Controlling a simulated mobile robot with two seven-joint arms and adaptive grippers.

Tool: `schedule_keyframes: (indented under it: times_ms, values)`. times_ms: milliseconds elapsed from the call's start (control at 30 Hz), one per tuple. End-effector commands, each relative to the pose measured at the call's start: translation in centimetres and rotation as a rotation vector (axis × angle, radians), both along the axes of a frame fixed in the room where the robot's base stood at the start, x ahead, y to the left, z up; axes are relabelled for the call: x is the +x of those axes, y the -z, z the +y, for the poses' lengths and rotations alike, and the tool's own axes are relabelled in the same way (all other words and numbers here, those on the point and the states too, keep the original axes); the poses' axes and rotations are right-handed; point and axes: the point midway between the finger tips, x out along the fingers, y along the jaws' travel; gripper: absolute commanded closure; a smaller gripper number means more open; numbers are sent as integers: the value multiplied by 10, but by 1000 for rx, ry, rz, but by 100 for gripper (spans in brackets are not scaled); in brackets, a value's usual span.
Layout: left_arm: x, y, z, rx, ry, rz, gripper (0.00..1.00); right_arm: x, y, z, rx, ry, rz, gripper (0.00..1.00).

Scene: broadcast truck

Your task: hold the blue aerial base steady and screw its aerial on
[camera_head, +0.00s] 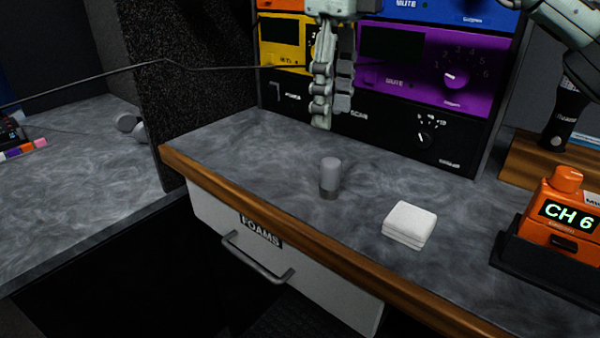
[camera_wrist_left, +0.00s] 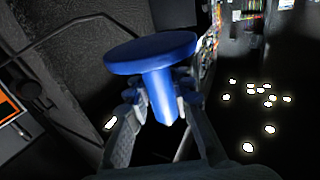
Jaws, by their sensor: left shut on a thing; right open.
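The blue aerial base (camera_wrist_left: 150,55) shows in the left wrist view as a wide round disc on a narrower stem. My left gripper (camera_wrist_left: 160,100) is shut on the stem, with a finger on each side. The left gripper and the base are not clearly visible in the head view. My right gripper (camera_head: 331,112) points down above the back of the counter, in front of the coloured units. It is open, seen nearly edge-on, with nothing visible between its fingers. I cannot pick out the aerial for certain. A thin dark bent line (camera_head: 100,78) runs from the left edge towards the right gripper; I cannot tell what it is.
A grey cylinder (camera_head: 330,175) and a white stack of pads (camera_head: 408,225) stand on the grey counter (camera_head: 260,160). An orange "CH 6" device (camera_head: 565,215) sits in a black holder at right. A dark panel (camera_head: 200,80) rises at the counter's left end. A "FOAMS" drawer (camera_head: 300,275) is below.

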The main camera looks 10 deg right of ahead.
Motion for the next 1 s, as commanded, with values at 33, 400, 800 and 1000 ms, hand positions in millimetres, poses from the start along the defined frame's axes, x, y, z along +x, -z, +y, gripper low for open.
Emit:
schedule_keyframes:
  times_ms: [33, 400, 800, 1000]
  values:
    - [0, 2, 0, 2, 0, -3, 100, -1, 10, 0, 0, -1, 5, 49]
    - [0, 9, 0, 2, 0, -3, 100, -2, 61, 0, 0, 0, 1, 49]
    - [0, 9, 0, 1, 0, -3, 100, -2, 66, 0, 0, 0, 1, 49]
    - [0, 6, 0, 1, 0, -3, 100, -9, 93, -1, -2, 0, 3, 49]
